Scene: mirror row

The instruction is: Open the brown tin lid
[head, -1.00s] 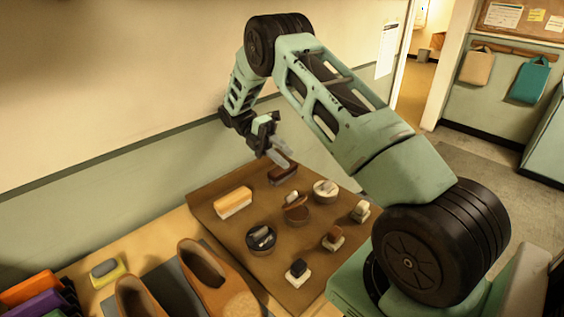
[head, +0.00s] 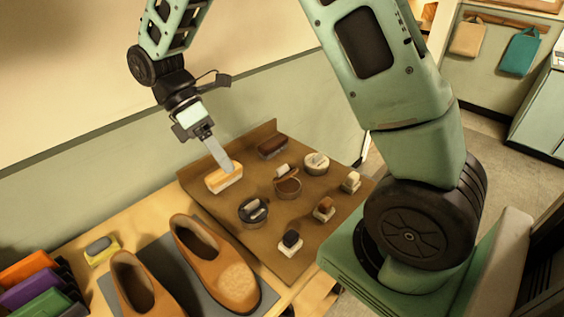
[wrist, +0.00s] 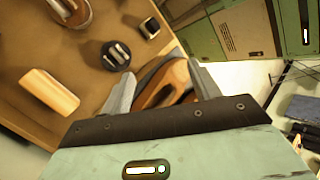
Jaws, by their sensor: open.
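The brown tin (head: 288,189) stands on the brown mat (head: 270,246), right of the black tin (head: 253,216). It is round with a brown top, and a pale handle-like piece shows at its back edge. I cannot tell how its lid sits. A brown round thing, likely this tin, is cut off at the top edge of the wrist view (wrist: 72,12). My gripper (head: 227,167) is open and empty. In the head view it appears over the orange-topped brush (head: 224,180), left of the brown tin and apart from it.
A cream tin (head: 316,160), a dark brush (head: 272,147) and several small block-like brushes surround the brown tin. Tan shoes (head: 212,262) stand in front on a grey mat. A yellow sponge holder (head: 101,249) and coloured folders (head: 37,285) lie at left.

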